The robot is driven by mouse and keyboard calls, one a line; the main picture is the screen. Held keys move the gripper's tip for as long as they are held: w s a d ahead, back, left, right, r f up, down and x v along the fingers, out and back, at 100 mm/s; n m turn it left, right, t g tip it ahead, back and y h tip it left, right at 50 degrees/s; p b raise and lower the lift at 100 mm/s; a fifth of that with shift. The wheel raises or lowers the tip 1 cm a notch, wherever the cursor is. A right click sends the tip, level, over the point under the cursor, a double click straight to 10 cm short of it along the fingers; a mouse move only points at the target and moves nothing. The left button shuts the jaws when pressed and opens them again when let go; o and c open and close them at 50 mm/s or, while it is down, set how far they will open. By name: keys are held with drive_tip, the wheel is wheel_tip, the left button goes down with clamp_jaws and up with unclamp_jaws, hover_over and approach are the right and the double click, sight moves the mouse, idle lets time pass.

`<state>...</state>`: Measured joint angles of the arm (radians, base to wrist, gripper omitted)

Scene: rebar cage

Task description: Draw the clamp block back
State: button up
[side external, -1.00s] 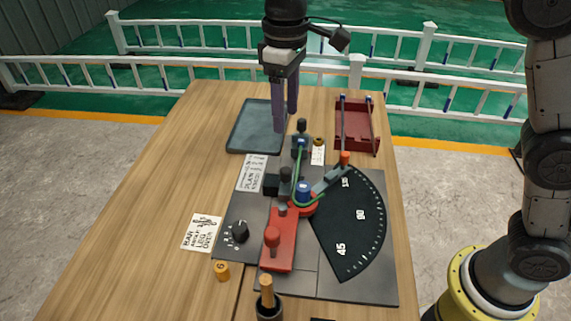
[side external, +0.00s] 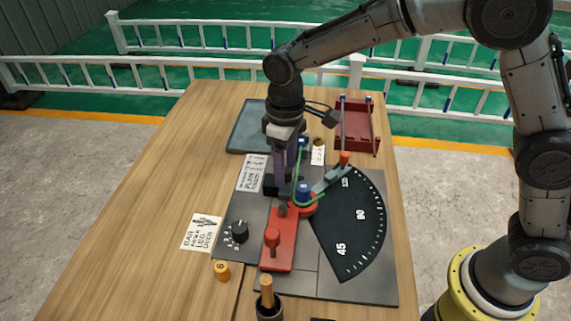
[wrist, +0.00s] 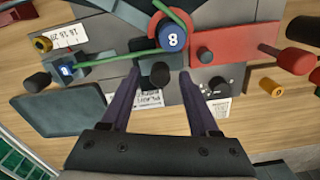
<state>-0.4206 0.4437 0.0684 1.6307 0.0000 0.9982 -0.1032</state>
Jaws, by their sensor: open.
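The clamp block (wrist: 147,48) is a dark grey block with a black knob (wrist: 159,75), beside the green bar (wrist: 120,53). My gripper (wrist: 160,74) is open, with its two purple fingers on either side of the knob. In the side view my gripper (side external: 286,184) is low over the bending plate and largely hides the block. The bar runs along the block to the blue former (wrist: 173,38) marked 8 and curves around it. Whether the fingers touch the knob cannot be told.
A red arm with a red knob (side external: 272,237) lies nearer the camera. A dark angle dial (side external: 352,228) is at the right. A blue-topped stop (wrist: 67,71) holds the bar's far end. A red tray (side external: 355,128) and a grey tray (side external: 247,135) stand at the back.

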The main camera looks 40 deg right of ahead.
drive_tip(key=shift+f, duration=0.1)
clamp_jaws()
idle(0.3)
idle(1.1)
